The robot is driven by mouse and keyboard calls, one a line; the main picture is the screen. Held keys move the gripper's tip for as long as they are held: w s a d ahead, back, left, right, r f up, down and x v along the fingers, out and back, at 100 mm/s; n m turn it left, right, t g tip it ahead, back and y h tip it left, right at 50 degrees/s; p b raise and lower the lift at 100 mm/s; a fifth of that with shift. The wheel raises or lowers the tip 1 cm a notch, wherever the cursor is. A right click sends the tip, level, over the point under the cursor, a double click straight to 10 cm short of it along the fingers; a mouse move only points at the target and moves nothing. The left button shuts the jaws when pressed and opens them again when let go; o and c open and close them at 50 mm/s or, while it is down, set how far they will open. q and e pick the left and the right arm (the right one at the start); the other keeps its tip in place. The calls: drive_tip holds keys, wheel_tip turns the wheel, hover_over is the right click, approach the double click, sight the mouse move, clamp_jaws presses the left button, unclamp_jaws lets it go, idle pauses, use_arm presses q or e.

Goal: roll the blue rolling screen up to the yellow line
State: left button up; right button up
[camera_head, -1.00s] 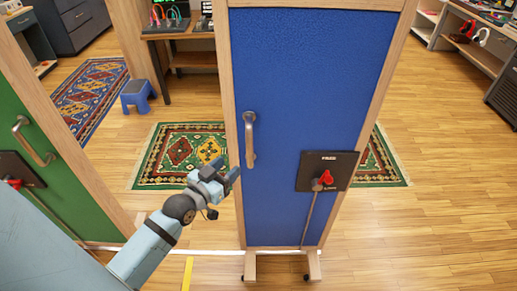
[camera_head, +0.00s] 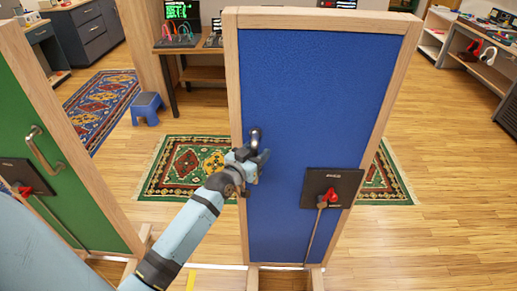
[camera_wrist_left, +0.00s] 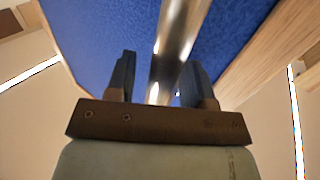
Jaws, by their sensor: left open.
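The blue rolling screen (camera_head: 300,100) stands upright in front of me, with a light wood frame and a metal handle on its left side. The handle (camera_wrist_left: 172,45) runs between the two fingers in the left wrist view. My left gripper (camera_head: 258,158) is at the handle's lower part, and it also shows in the left wrist view (camera_wrist_left: 157,82), open around the bar. My right gripper is not in view.
A green screen (camera_head: 70,150) with its own handle stands at the left. A black plate with a red lever (camera_head: 330,190) is on the blue screen. A patterned rug (camera_head: 180,165) lies behind it. A blue stool (camera_head: 146,107) stands farther back. Wooden floor is open at the right.

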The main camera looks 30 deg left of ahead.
use_arm(q)
drive_tip(key=shift+w, duration=0.45)
